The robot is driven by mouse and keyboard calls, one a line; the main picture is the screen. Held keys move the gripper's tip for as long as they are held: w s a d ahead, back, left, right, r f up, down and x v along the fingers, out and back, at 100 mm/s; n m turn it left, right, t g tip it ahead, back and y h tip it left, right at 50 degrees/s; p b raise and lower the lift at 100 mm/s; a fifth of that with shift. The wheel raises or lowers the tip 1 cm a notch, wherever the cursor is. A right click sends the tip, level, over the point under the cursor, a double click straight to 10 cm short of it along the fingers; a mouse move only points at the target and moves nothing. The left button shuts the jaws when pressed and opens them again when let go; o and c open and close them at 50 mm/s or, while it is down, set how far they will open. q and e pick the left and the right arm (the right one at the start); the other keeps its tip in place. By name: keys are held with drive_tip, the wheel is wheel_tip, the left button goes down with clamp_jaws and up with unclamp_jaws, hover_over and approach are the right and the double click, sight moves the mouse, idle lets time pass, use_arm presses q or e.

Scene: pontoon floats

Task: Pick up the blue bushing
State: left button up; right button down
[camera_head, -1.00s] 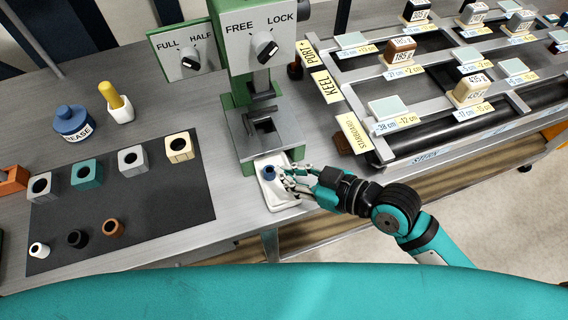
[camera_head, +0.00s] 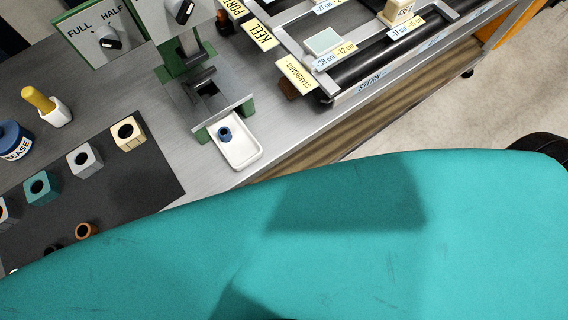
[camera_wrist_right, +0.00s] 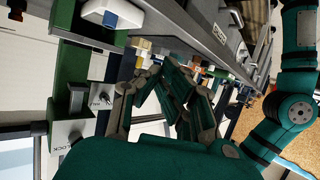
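The blue bushing (camera_head: 225,134) stands in the far end of a small white tray (camera_head: 246,157) on the bench, in front of the green press. No gripper touches it in the head view. My right gripper (camera_wrist_right: 165,95) shows only in the right wrist view, where its teal and grey fingers overlap. I cannot tell whether they are open or shut, and I see no bushing between them. My left gripper is in neither view.
The green press (camera_head: 208,95) stands directly behind the tray. A dark mat (camera_head: 150,180) at left carries several coloured blocks and bushings. A blue grease pot (camera_head: 14,140) is at far left. A rack with labels (camera_head: 322,42) stands at right.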

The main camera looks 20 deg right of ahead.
drive_tip(key=c, duration=2)
unclamp_jaws()
drive_tip(key=shift+c, duration=0.2)
drive_tip(key=o, duration=1.6)
